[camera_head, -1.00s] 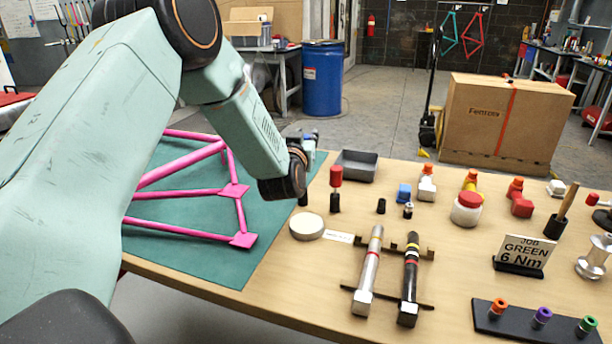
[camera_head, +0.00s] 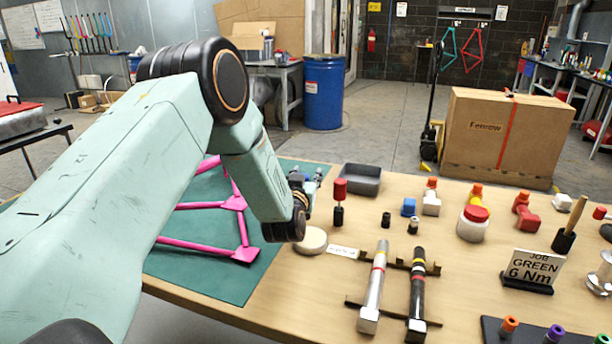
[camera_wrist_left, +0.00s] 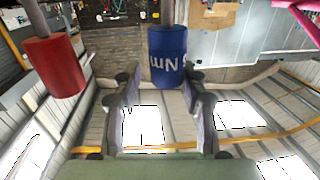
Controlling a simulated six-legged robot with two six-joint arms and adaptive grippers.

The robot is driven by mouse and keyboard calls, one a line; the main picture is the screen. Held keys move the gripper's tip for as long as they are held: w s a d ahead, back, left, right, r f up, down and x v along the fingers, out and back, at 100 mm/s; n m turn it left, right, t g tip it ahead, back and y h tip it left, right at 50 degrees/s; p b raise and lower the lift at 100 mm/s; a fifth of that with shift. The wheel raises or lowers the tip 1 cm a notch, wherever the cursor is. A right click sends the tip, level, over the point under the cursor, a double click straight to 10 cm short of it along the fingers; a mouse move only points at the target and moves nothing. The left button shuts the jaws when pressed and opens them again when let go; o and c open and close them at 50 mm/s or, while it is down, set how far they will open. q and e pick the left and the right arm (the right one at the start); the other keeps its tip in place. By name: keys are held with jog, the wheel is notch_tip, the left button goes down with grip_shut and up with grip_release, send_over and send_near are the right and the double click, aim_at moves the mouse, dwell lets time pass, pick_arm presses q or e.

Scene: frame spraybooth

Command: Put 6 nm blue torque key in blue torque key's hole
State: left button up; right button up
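In the left wrist view, a blue key handle (camera_wrist_left: 167,55) marked "Nm" is upside down in the picture, with a grey shaft. My left gripper (camera_wrist_left: 160,78) has its fingers apart, one on each side of the handle's end; I cannot tell whether they touch it. In the head view the left gripper (camera_head: 313,174) is over the table's back edge, left of a red-handled key (camera_head: 340,189). That red key (camera_wrist_left: 52,65) also shows in the wrist view. The blue key is hidden in the head view, and I cannot make out its hole. My right gripper is not in view.
Two torque wrenches, silver (camera_head: 374,290) and black (camera_head: 417,295), lie on brackets in front. A sign (camera_head: 532,267) reads "JOB GREEN 6 Nm". A grey tray (camera_head: 360,179) is behind the red key. A pink frame (camera_head: 205,247) lies on the green mat (camera_head: 190,283).

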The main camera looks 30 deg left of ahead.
pick_arm(q)
jog(key=shift+o, duration=0.3)
jog(key=shift+r, duration=0.1)
jog(key=shift+w+a+f, duration=0.15)
jog(key=shift+a+f, duration=0.1)
jog(key=v, duration=1.2)
jog(key=shift+r+p, duration=0.2)
jog(key=shift+p, duration=0.15)
jog(key=shift+d, duration=0.1)
